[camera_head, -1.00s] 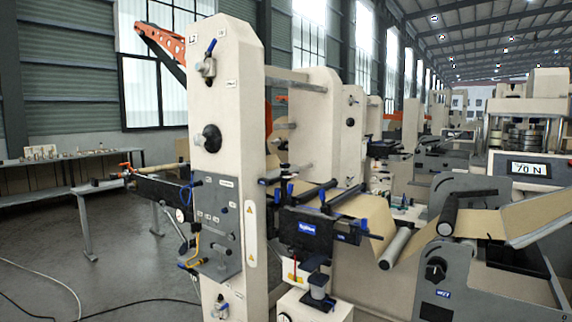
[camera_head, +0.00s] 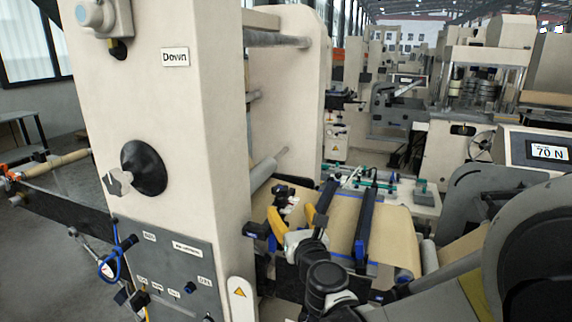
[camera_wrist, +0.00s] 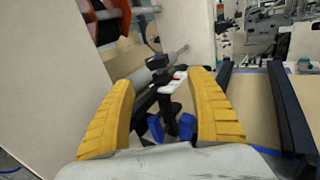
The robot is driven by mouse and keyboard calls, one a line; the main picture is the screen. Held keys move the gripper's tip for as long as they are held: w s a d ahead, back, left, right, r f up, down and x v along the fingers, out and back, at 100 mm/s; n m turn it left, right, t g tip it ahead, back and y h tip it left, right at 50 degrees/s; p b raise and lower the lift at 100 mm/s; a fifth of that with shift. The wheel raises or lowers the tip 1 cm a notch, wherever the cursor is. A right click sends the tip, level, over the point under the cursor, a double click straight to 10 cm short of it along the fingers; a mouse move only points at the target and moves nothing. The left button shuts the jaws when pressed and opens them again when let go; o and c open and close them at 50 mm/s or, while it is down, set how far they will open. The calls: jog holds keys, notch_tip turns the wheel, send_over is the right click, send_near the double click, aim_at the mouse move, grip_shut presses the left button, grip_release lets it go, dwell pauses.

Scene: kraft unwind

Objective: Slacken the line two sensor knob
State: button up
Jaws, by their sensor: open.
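My gripper (camera_head: 291,212) is open above the paper-guide assembly, with its yellow fingers apart. In the wrist view the open fingers (camera_wrist: 162,82) frame a dark bracket (camera_wrist: 166,108) with a small white and red label, and blue knobs (camera_wrist: 187,126) sit low between the fingers. No finger is seen closed on anything. I cannot tell which of these blue knobs is the line two sensor knob. In the head view a black sensor-like part (camera_head: 284,192) shows just beyond the fingers. My arm hides much of the assembly below.
The tall cream column (camera_head: 165,120) stands left of my gripper, bearing a black knob (camera_head: 146,168) and a grey panel (camera_head: 175,265). Dark bars (camera_head: 366,225) cross the brown paper web (camera_head: 395,228) to the right. A display (camera_head: 549,152) reads 70 N.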

aim_at(282, 196)
jog(key=shift+n, duration=0.3)
jog(key=b+x, duration=0.1)
jog(key=x, duration=0.9)
jog(key=shift+w+a, duration=0.25)
jog(key=shift+w, duration=0.1)
jog(key=shift+c, duration=0.2)
jog(key=c, duration=1.2)
